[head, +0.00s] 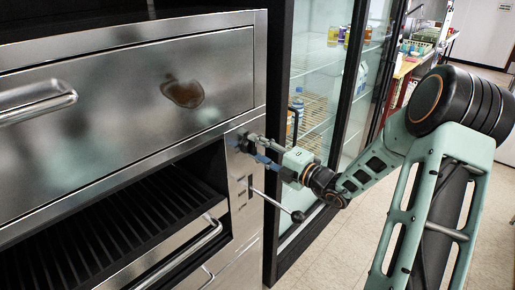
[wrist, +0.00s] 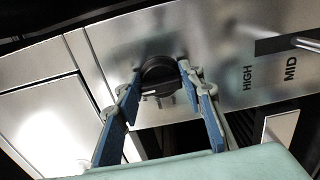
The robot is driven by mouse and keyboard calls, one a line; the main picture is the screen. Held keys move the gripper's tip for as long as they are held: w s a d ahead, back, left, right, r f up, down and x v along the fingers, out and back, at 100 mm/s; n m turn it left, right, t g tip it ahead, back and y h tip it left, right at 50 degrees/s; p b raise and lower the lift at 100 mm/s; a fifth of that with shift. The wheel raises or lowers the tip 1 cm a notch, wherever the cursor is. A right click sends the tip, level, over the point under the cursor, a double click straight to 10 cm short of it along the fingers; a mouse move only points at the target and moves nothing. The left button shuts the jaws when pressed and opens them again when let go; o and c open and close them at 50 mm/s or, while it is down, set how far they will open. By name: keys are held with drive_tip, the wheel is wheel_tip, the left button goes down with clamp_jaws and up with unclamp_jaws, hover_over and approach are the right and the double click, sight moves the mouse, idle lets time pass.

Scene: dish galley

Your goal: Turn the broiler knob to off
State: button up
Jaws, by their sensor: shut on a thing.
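The broiler knob (wrist: 158,74) is a black round dial on the steel panel, between my fingers in the wrist view. In the head view the dark knob (head: 239,143) is on the panel right of the broiler opening, partly covered by my fingers. My gripper (wrist: 160,78) has blue-padded fingers, one on each side of the knob, shut on it. In the head view my gripper (head: 250,146) reaches the panel from the right. The words HIGH and MID are printed on the panel right of the knob in the wrist view.
A lever with a round end (head: 297,215) sticks out from a slot below the knob. The broiler opening with its rack (head: 120,222) and a drawer handle (head: 40,106) lie to the left. A glass-door fridge (head: 318,85) stands just right. Tiled floor (head: 345,245) shows at right.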

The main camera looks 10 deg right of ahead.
drive_tip(key=shift+m, duration=0.3)
drive_tip(key=o, duration=1.1)
drive_tip(key=v, duration=1.2)
